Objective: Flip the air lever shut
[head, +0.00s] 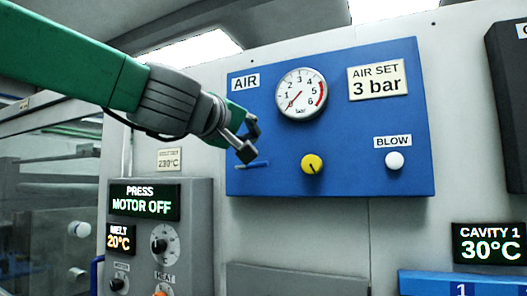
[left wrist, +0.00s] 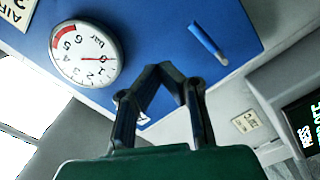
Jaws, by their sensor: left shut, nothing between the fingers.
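The air lever (head: 254,165) is a slim blue handle lying roughly level on the blue panel (head: 330,165), below the AIR label (head: 245,82). It also shows in the left wrist view (left wrist: 208,43), clear of the fingers. My left gripper (head: 247,150) is shut and empty, its tips just above the lever in the head view; whether they touch it I cannot tell there. In the left wrist view its fingertips (left wrist: 165,70) meet between the gauge and the lever. The round pressure gauge (head: 301,94) has its red needle at the low end, near 0. My right gripper is not in view.
A yellow knob (head: 312,164) and a white BLOW button (head: 394,160) stick out of the panel to the right of the lever. A grey control box (head: 195,225) with the PRESS MOTOR OFF display stands below left. A sign reads AIR SET 3 bar (head: 377,81).

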